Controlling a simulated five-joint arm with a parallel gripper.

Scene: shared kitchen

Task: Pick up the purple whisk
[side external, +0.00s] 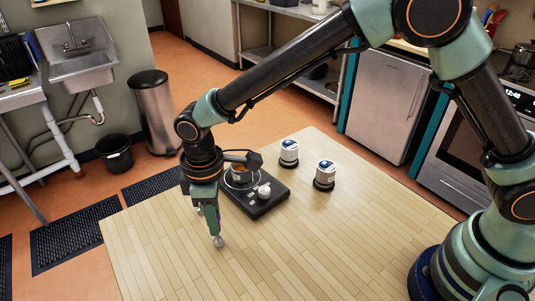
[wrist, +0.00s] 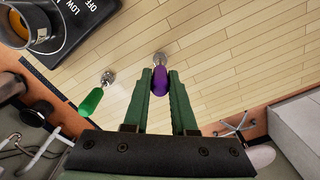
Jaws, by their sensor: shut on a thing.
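The purple whisk (wrist: 160,82) is between the two green fingers of my gripper (wrist: 161,73) in the wrist view. The fingers are shut on its purple handle, and its metal end points away past the fingertips. In the side external view my gripper (side external: 215,227) points down near the left part of the wooden table, and the whisk's metal end (side external: 218,241) shows just below the fingertips. I cannot tell whether the whisk touches the table. Its handle is mostly hidden there.
A green-handled whisk (wrist: 92,101) lies to the left in the wrist view. A black hot plate (side external: 262,205) with a pot stands behind my gripper. The table's front is clear.

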